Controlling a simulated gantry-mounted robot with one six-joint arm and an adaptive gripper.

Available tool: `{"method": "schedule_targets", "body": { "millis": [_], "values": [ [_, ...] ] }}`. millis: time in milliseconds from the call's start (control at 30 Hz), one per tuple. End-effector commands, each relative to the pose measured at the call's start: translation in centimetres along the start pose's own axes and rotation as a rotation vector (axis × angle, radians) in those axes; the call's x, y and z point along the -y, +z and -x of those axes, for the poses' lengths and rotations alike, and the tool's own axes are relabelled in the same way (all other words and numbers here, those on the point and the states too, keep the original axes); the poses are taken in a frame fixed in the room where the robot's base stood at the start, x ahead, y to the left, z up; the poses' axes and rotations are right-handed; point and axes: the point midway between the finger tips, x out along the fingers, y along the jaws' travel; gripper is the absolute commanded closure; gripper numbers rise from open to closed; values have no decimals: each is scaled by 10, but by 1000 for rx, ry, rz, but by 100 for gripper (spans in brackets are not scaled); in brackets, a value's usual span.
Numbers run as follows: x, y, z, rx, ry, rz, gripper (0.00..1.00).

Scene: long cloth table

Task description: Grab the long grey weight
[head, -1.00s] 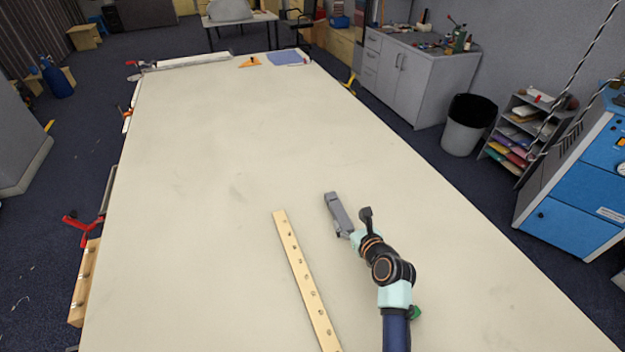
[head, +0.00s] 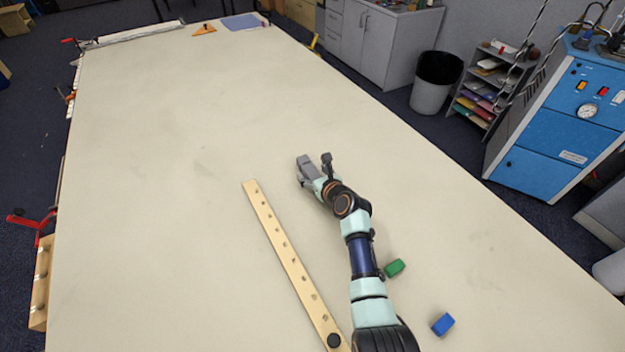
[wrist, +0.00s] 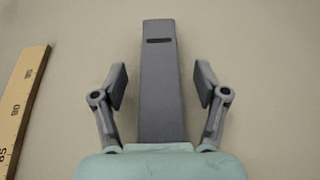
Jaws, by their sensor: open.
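The long grey weight (wrist: 160,75) is a dark grey bar with a slot near its far end. In the wrist view it lies lengthwise between the two fingers of my gripper (wrist: 160,88), with a gap on each side. Its near end is hidden behind the gripper body. In the head view the weight (head: 305,164) shows just beyond my gripper (head: 312,178), partly covered by it. My gripper is open and holds nothing.
A green block (head: 395,268) and a blue block (head: 443,324) lie right of my arm.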

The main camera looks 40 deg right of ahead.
Motion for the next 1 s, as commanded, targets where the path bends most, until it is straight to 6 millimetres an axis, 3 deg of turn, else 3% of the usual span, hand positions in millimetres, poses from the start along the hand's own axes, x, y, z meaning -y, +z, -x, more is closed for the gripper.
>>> {"method": "schedule_targets", "body": {
  "millis": [133,567,1000],
  "values": [
    [0,1,1,0,0,0,27],
    [0,1,1,0,0,0,99],
    [1,6,2,5,-2,2,100]
  ]
}}
